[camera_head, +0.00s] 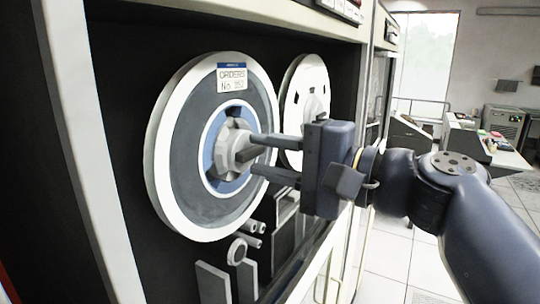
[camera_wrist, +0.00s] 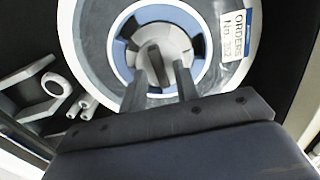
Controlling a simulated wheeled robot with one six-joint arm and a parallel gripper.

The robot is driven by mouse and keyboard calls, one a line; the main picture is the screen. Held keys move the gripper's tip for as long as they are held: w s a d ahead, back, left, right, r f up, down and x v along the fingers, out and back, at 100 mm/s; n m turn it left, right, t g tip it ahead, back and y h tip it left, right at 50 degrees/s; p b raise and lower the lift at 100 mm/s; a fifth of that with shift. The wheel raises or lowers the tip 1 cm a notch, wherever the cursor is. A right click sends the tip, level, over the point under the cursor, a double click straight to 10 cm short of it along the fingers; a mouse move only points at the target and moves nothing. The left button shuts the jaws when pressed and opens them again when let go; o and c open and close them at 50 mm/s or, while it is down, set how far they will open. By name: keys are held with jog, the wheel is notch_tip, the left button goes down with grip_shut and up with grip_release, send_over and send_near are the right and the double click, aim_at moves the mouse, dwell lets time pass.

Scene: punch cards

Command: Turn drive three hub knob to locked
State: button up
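The hub knob (camera_head: 234,152) is a grey faceted piece at the centre of a tape reel (camera_head: 163,160) with a blue ring and a label reading "ORDERS". My gripper (camera_head: 252,154) faces the knob from the right, its two fingers apart, one above the other, with tips close to the knob. In the wrist view the knob's raised bar (camera_wrist: 155,66) stands between the fingers of my gripper (camera_wrist: 160,72), slightly tilted. Gaps seem to show beside the bar; contact is hard to judge. No locked mark is readable.
A second white reel (camera_head: 311,85) sits behind my gripper on the same dark drive face. Rollers and guides (camera_head: 238,250) stick out below the first reel. The cabinet's pale frame (camera_head: 85,150) borders the left. Open floor and consoles (camera_head: 480,140) lie to the right.

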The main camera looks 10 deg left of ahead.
jog(key=shift+o, duration=0.3)
jog(key=b+v, duration=0.2)
jog(key=v, duration=0.8)
jog(key=shift+s+d+b, duration=0.15)
jog(key=shift+d+b, duration=0.2)
jog(key=shift+a, duration=0.15)
jog(key=shift+p+x, duration=1.35)
jog(key=shift+x, duration=3.9)
